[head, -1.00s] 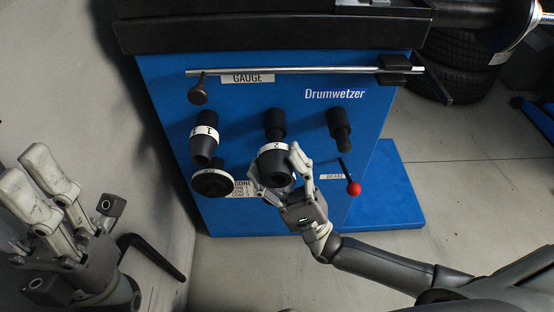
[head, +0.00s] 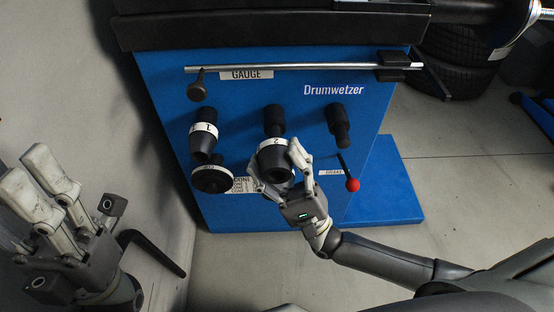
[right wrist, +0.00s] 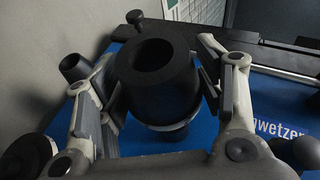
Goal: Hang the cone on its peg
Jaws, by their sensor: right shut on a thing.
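The black cone with a white band marked 2 (head: 274,163) is at the middle of the blue panel. My right gripper (head: 279,172) is shut on it, one finger on each side. In the right wrist view the cone (right wrist: 163,92) sits between the fingers, its open bore facing the camera. The black middle peg (head: 274,118) shows just above and behind the cone. Whether the peg's tip is inside the cone is hidden. My left gripper (head: 25,168) is open and empty at the far left, away from the panel.
The cone marked 1 (head: 203,142) hangs on the left peg, with a black round part (head: 211,178) below. The right peg (head: 338,126) is bare. A red-knobbed lever (head: 352,184) is right of my gripper. A metal gauge rod (head: 300,68) runs above the pegs.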

